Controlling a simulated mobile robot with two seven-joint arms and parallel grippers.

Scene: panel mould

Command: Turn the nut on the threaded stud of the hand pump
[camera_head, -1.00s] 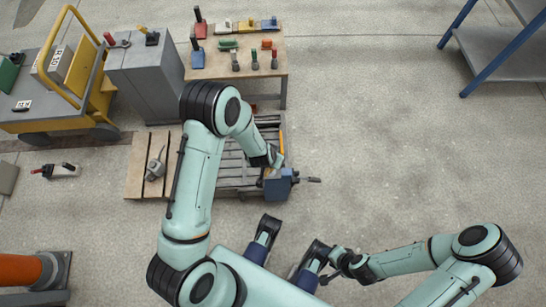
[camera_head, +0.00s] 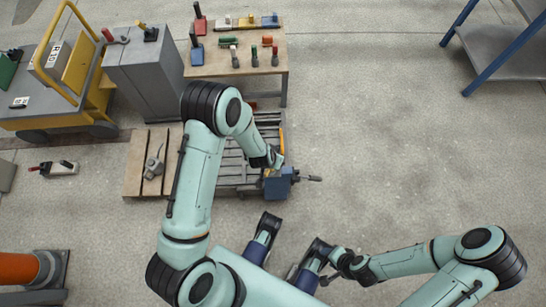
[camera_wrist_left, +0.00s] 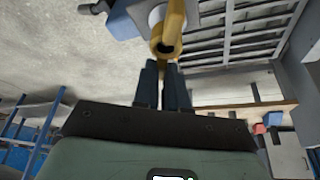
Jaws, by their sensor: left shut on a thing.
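The hand pump (camera_head: 278,184) is a blue block with a dark handle (camera_head: 314,178) sticking out to its right, at the right end of a slatted grey pallet. In the left wrist view, a yellow part with a round opening (camera_wrist_left: 166,46) stands at the tips of my left gripper (camera_wrist_left: 163,72), against a pale round piece on the pump. My left gripper is shut on this yellow part. I cannot make out the nut or the stud's thread apart from it. My right gripper (camera_head: 332,270) hangs low, away from the pump; its jaws are too small to read.
The slatted pallet (camera_head: 236,168) lies left of the pump, beside a wooden pallet (camera_head: 136,165). A workbench with coloured tools (camera_head: 270,66), a grey cabinet (camera_head: 148,82) and a yellow trolley (camera_head: 62,110) stand behind. A blue-framed shelf (camera_head: 500,48) stands far right. The floor right of the pump is clear.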

